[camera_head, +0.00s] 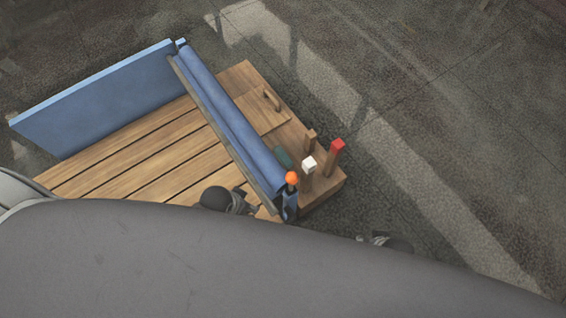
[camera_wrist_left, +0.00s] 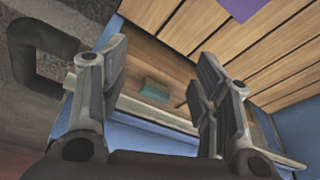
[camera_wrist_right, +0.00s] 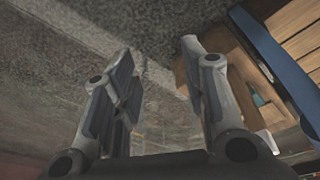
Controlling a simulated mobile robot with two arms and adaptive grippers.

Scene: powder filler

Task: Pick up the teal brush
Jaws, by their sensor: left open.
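The teal brush (camera_head: 284,157) lies on the wooden surface beside the blue rail in the head view, seen only as a small dark teal piece. In the left wrist view the teal brush (camera_wrist_left: 154,91) shows between the spread fingers, apart from them. My left gripper (camera_wrist_left: 162,58) is open and empty; in the head view my left gripper (camera_head: 242,203) is at the near side of the rail. In the right wrist view the teal piece (camera_wrist_right: 259,99) is right of the fingers. My right gripper (camera_wrist_right: 160,55) is open and empty, over the floor.
A blue rail (camera_head: 228,108) crosses the slatted wooden top, with an upright blue panel (camera_head: 95,98) at left. Wooden posts with a red cap (camera_head: 338,145) and a white cap (camera_head: 309,162) stand near the brush, along with an orange ball (camera_head: 291,178). Floor is clear at right.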

